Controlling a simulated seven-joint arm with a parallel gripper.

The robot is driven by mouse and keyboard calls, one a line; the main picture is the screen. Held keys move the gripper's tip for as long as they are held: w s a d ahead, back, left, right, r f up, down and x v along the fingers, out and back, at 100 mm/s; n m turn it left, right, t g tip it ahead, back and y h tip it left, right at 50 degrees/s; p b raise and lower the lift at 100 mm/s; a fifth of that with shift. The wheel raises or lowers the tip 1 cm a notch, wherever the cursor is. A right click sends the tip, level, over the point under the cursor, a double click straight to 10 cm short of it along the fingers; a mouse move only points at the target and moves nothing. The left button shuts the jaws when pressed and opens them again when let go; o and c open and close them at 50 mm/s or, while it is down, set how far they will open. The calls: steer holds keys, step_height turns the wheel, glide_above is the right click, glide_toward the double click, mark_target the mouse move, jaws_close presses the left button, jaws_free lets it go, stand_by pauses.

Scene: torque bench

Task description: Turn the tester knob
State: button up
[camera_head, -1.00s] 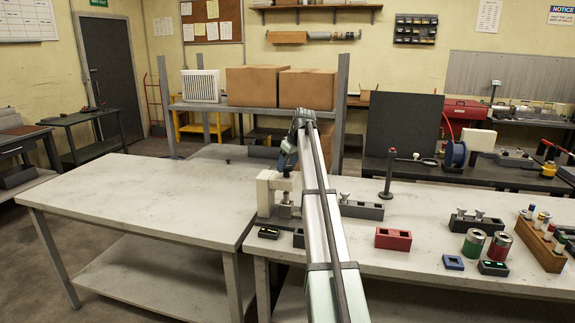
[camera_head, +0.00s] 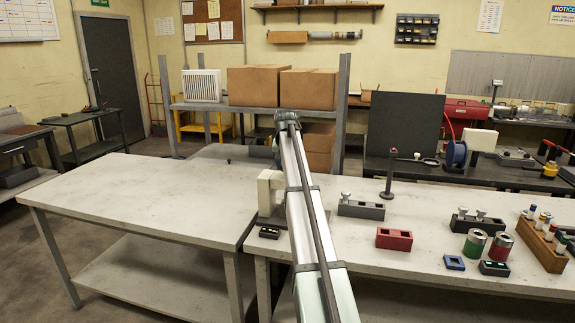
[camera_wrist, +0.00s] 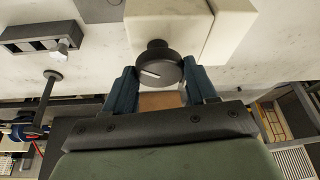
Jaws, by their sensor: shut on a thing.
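The tester is a cream-white block (camera_head: 267,188) on the front table, left of my arm and partly hidden by it. In the wrist view its body (camera_wrist: 170,28) fills the top middle. The black round knob (camera_wrist: 157,72), with a white pointer line, stands out from it. My gripper (camera_wrist: 160,78) has its two dark blue fingers on either side of the knob and is shut on it. In the head view my arm hides the knob and the fingers.
A red block (camera_head: 393,238), a dark block with posts (camera_head: 361,208) and a black stand (camera_head: 388,180) are right of my arm. A small black case (camera_head: 269,232) lies in front of the tester.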

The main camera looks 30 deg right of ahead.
steer(key=m, duration=0.2)
steer(key=m+g+h, duration=0.1)
steer(key=m, duration=0.2)
steer(key=shift+w+a+m+g, duration=0.1)
steer(key=shift+w+m+g, duration=0.2)
steer(key=shift+g, duration=0.1)
steer(key=m+g, duration=0.1)
steer(key=m, duration=0.1)
steer(key=m+h, duration=0.1)
steer(key=m, duration=0.2)
steer(key=shift+g, duration=0.4)
steer(key=shift+m, duration=0.3)
steer(key=o, duration=1.1)
steer(key=shift+c, duration=0.2)
steer(key=v, duration=1.4)
steer(key=shift+w+f, duration=0.1)
